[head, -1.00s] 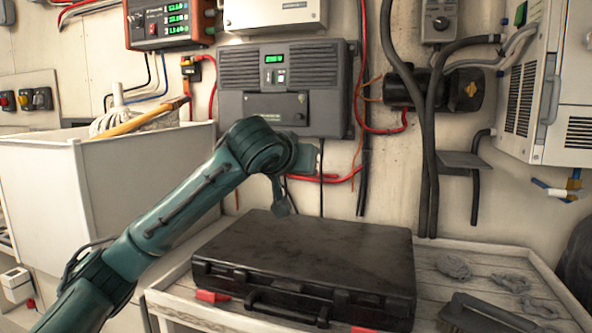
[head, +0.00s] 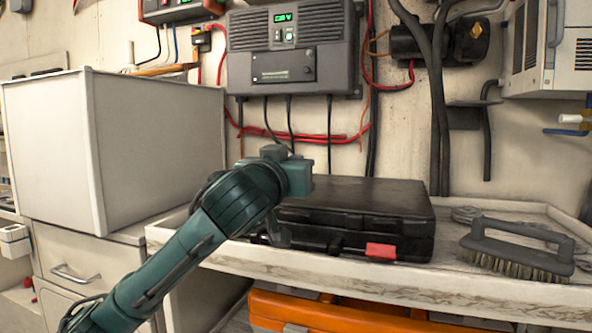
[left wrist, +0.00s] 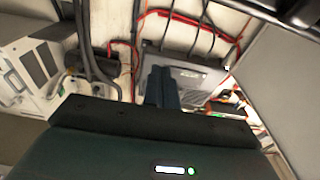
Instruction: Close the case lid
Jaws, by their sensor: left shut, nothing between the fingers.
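The black case (head: 360,212) lies on the pale wooden bench top, its lid (head: 358,193) flat down on the base. No gap shows along the visible front edge. A red latch (head: 381,251) shows at the front right; the left front part is hidden behind my left arm. My left gripper (left wrist: 160,80) is shut and empty, its dark fingers together in the left wrist view, against the wall equipment. In the head view the arm's end overlaps the case's left part; whether it touches cannot be told. My right gripper is not in view.
A brush (head: 517,248) stands on the bench right of the case. A white box (head: 155,145) rises on the left. A charger unit (head: 292,50) with red and black cables hangs on the wall behind. An orange case (head: 340,312) sits below the bench.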

